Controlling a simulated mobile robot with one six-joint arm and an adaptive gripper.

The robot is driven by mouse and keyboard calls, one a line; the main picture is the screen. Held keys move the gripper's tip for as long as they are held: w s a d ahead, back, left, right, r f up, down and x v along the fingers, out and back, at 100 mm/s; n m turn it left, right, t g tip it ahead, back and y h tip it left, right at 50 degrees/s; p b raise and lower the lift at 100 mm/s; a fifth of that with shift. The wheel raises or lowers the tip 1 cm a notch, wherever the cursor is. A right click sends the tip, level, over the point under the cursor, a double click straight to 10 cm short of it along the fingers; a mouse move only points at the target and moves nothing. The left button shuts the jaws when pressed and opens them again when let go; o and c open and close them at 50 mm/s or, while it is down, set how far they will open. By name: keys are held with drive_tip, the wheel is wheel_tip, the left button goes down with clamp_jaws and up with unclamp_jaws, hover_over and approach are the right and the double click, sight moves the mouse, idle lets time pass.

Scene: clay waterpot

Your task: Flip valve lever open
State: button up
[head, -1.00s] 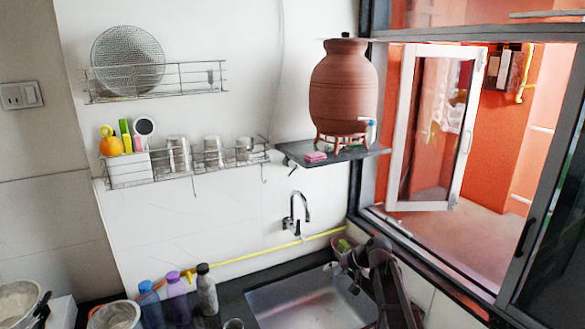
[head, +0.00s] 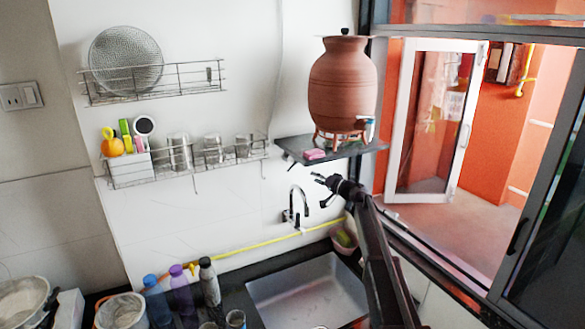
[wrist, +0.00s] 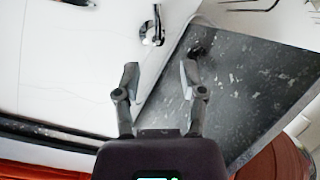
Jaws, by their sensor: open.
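The brown clay waterpot (head: 342,85) stands upright on a small reddish stand (head: 340,138) on the dark wall shelf (head: 295,147). Its valve, with a white body and a small blue lever (head: 369,124), sticks out at the pot's lower right side. The lever's exact angle is too small to tell. My gripper (head: 320,190) is open and empty, below the shelf and lower left of the valve, apart from both. In the wrist view, my gripper's two fingers (wrist: 159,78) stand apart with nothing between them. I cannot make out the valve in the wrist view.
A pink item (head: 315,154) lies on the shelf left of the stand. The steel faucet (head: 296,205) is just left of my gripper, above the sink (head: 310,285). An open window (head: 425,120) is at right. Wire racks (head: 185,165) hang on the left wall.

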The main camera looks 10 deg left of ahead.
sight(291, 168)
drive_tip(key=shift+w+a, duration=0.1)
drive_tip(key=x, duration=1.3)
drive_tip(key=shift+w+a, duration=0.15)
drive_tip(key=shift+a, duration=0.05)
